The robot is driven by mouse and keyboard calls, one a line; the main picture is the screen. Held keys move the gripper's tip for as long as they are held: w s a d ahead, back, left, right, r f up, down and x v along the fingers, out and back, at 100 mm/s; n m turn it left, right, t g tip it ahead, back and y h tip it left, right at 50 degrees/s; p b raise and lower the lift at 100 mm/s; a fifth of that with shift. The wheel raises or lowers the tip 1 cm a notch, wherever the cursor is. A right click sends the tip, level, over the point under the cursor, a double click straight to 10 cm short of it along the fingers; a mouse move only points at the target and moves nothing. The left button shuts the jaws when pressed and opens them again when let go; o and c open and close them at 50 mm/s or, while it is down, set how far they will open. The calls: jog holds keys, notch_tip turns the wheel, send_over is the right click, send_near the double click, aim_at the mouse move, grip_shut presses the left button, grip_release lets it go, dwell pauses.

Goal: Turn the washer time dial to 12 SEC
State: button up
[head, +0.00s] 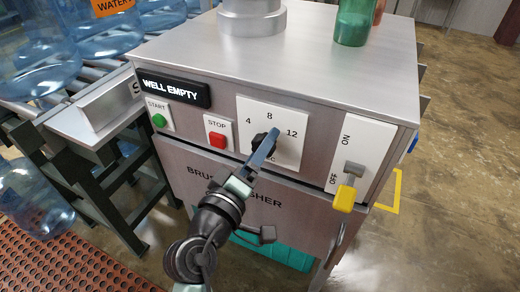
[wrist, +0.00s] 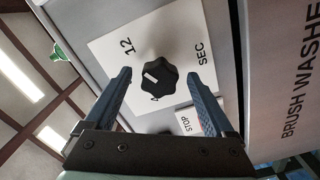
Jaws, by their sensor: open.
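The time dial (head: 263,142) is a black lobed knob on a white plate marked 4, 8, 12 and SEC, on the front of the brush washer. In the wrist view the dial (wrist: 163,80) carries a white pointer mark aimed leftward; the 12 (wrist: 127,46) stands to its upper left. The 8 is hidden there, seemingly behind the left finger. My gripper (wrist: 158,76) is open, with one finger on each side of the dial and gaps between them and it. In the head view my gripper (head: 267,146) covers part of the dial, and its pointer cannot be read.
The green START button (head: 159,120) and red STOP button (head: 217,140) are left of the dial. An ON/OFF switch with a yellow tip (head: 345,197) is at right. A green bottle (head: 353,22) stands on top. Water jugs (head: 35,65) are at left.

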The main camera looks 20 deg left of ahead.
jog(key=s, duration=1.3)
jog(key=shift+a, duration=0.25)
